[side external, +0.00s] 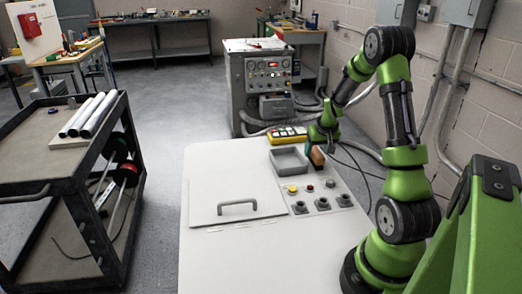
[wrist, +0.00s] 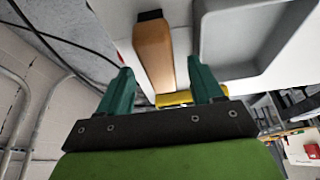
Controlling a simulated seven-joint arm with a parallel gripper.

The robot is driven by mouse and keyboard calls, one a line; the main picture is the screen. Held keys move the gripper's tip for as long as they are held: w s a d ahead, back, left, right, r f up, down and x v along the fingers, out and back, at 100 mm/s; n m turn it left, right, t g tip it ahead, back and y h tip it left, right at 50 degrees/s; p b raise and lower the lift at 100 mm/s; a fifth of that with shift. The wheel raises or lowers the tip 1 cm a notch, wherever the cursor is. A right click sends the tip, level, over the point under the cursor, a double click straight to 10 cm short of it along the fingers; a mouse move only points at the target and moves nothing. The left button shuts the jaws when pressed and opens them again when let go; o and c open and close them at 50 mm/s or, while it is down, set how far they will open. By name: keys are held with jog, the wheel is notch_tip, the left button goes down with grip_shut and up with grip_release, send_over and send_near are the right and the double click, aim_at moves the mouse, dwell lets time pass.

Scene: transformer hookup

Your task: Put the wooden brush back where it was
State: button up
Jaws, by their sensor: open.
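In the wrist view the brush (wrist: 153,48) has a dark end at the top and lies between the two green fingers of my gripper (wrist: 159,66). The fingers are open, with a gap visible on each side of the brush. In the side view my gripper (side external: 317,140) is at the brush, and its fingers are hard to make out. The tray (wrist: 240,65) is right of the brush in the wrist view.
A yellow pendant with buttons (side external: 288,135) lies behind the tray; its yellow edge (wrist: 175,98) shows past the fingers. Knobs and buttons (side external: 320,198) sit on the panel nearer the camera. A hatch with a handle (side external: 237,204) is on the white top. A cable runs at the right.

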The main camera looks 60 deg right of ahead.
jog(key=v, duration=0.9)
jog(key=w+a+r+n+t+y, duration=0.1)
jog(key=a+r, duration=0.4)
jog(key=a, duration=0.4)
jog(key=w+a+r+n+t+y, duration=0.15)
jog(key=a+r, duration=0.25)
jog(key=a, duration=0.6)
jog(key=s+a+r+n+y, duration=0.1)
jog(key=s+a, duration=0.3)
jog(key=a, duration=0.4)
jog(key=s+a+r+n+t+y, duration=0.1)
jog(key=s+a, duration=0.3)
jog(key=a, duration=0.5)
jog(key=shift+r+y, duration=0.35)
jog(key=shift+r, duration=0.3)
jog(key=shift+a+n+t, duration=0.15)
jog(key=shift+n+t, duration=0.1)
